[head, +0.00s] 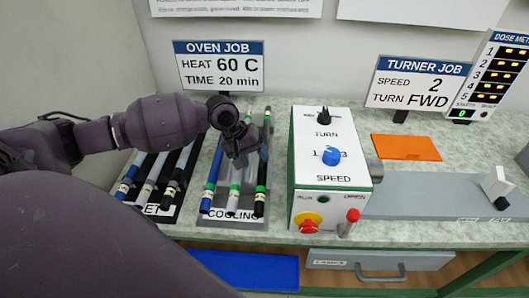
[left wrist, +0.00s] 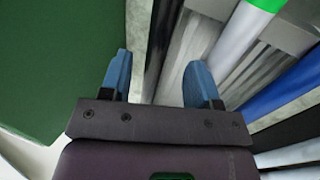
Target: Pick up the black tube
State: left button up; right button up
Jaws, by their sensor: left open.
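A black tube (head: 262,182) with a green band near its front end lies in the rightmost slot of the cooling rack (head: 230,218). My left gripper (head: 240,160) is above this rack, over its middle and right slots, and hides part of the tubes. In the left wrist view its two blue fingers (left wrist: 160,88) are apart, with nothing held between them. The black tube (left wrist: 163,30) shows beyond the gap between the fingers. A silver tube with a green band (left wrist: 235,35) lies beside it. My right gripper is not in view.
A blue tube (head: 211,183) is in the cooling rack's left slot. Another rack to the left holds several tubes, one of them black (head: 176,178). The green-sided turner box (head: 332,160) stands close on the right, an obstacle beside the gripper. An orange plate (head: 406,147) lies farther right.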

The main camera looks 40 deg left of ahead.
aim_at(261, 166)
pick_arm(q)
jog(key=x, duration=0.3)
jog(key=shift+w+d+f+b, duration=0.2)
jog(key=shift+f+b, duration=0.15)
jog(key=shift+f, duration=0.05)
jog(key=shift+r, duration=0.1)
jog(key=shift+c, duration=1.2)
jog(key=c, duration=0.7)
jog(key=shift+c, duration=0.4)
